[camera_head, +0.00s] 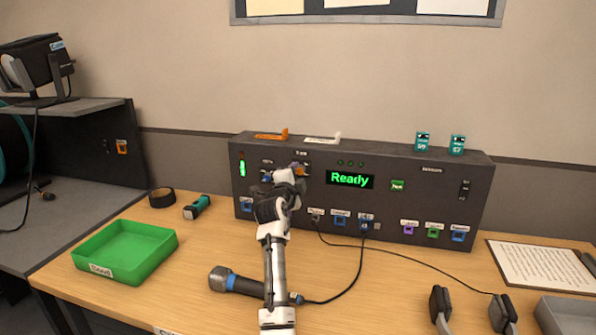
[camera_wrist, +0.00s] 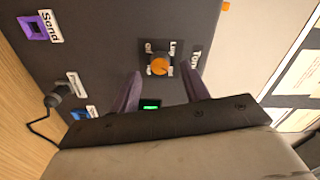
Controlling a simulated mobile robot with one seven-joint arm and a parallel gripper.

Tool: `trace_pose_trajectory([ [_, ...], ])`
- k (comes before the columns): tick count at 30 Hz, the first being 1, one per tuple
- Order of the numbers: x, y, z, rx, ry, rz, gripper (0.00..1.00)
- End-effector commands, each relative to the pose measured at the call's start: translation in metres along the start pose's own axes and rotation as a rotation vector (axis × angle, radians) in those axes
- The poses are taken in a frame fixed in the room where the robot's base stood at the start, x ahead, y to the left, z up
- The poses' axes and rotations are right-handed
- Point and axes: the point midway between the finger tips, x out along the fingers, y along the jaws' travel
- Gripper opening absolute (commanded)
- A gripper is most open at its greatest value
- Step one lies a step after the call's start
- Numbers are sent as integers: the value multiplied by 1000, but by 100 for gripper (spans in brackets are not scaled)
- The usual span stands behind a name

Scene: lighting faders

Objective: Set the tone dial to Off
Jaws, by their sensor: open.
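The tone dial (camera_wrist: 159,65) is an orange round knob on a dark square plate in the wrist view. Labels reading Off and Low sit at its edge, with a Tone label (camera_wrist: 195,58) beside it. Its pointer is too small to read surely. My gripper (camera_wrist: 160,73) is open, with one dark purple finger on each side of the dial in the picture; I cannot tell whether they touch it. In the head view my gripper (camera_head: 295,173) is at the left half of the dark control panel (camera_head: 400,165) and largely hides the dial.
A green Ready display (camera_head: 350,179) and a green button (camera_head: 397,186) lie right of my gripper. A cable (camera_head: 362,260) runs from the panel's lower sockets to a microphone (camera_head: 235,282). A green tray (camera_head: 125,247) stands at the left. Orange and white clips lie on the panel top.

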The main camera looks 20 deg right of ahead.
Motion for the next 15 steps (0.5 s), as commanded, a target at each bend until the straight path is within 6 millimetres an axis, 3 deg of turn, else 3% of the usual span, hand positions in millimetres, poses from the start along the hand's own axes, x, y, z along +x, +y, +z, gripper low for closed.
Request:
trace_pose_trajectory([
  [6, 19, -1, 0, 0, 0, 0, 46],
  [15, 24, 0, 0, 0, -1, -1, 46],
])
